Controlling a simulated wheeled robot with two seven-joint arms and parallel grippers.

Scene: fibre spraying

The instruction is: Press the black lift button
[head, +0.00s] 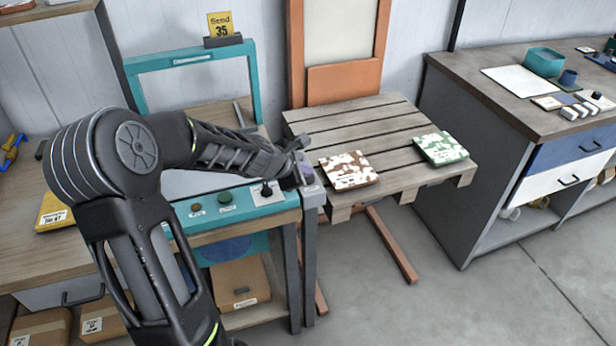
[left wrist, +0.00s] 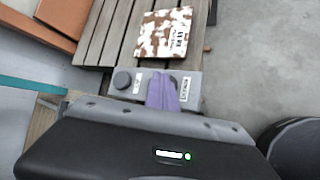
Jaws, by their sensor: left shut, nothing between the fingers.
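A small grey control box (left wrist: 138,92) shows in the left wrist view, with a round black button (left wrist: 122,79) at its left end and white labels. My left gripper (left wrist: 163,82) is shut and empty; its purple fingertips lie over the box, right of that button. A dark patch beside the fingertips may be a second button, mostly hidden. In the head view the left gripper (head: 303,170) is at the right end of the teal bench, over the box on its post, and hides most of it. I cannot tell whether the tips touch. My right gripper is not in view.
A slatted wooden pallet (head: 360,125) beside the box carries a brown-and-white patterned block (head: 347,170) and a green-and-white one (head: 441,148). The teal panel (head: 243,202) has other controls, including a black knob (head: 266,191). A grey cabinet (head: 455,150) stands right.

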